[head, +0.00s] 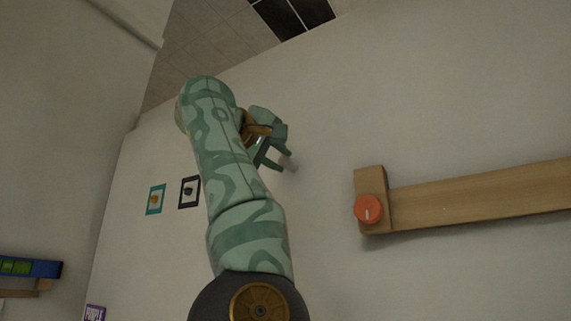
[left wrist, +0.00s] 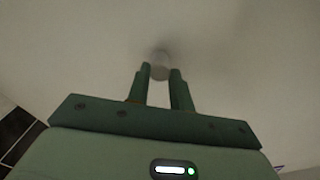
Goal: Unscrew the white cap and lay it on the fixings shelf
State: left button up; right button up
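The white cap (head: 289,164) is a small pale round piece at the fingertips of my left gripper (head: 278,157), in front of the pale wall. In the left wrist view the cap (left wrist: 160,66) sits between the two fingertips (left wrist: 160,72), which meet its sides, so the gripper looks shut on it. I cannot tell whether the cap still touches the wall or its seat. My right gripper is in neither view. No shelf in view can be surely told as the fixings shelf.
A wooden rail with an upright end block (head: 371,180) carries an orange-red knob (head: 368,208) at right. A blue tray-like piece with green parts (head: 45,268) sits on a wooden ledge at lower left. Two small framed pictures (head: 189,192) hang left of my arm. The wall between is bare.

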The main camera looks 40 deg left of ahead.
pick_arm(q)
jog(key=n+p, duration=0.1)
jog(key=n, duration=0.2)
jog(key=shift+d+r+n, duration=0.1)
jog(key=shift+n, duration=0.9)
jog(key=shift+c, duration=0.2)
jog(key=shift+o, duration=0.2)
jog(key=n+p, duration=0.2)
jog(key=n, duration=0.2)
jog(key=shift+s+n, duration=0.1)
jog(key=shift+n, duration=0.6)
jog(key=shift+c, duration=0.2)
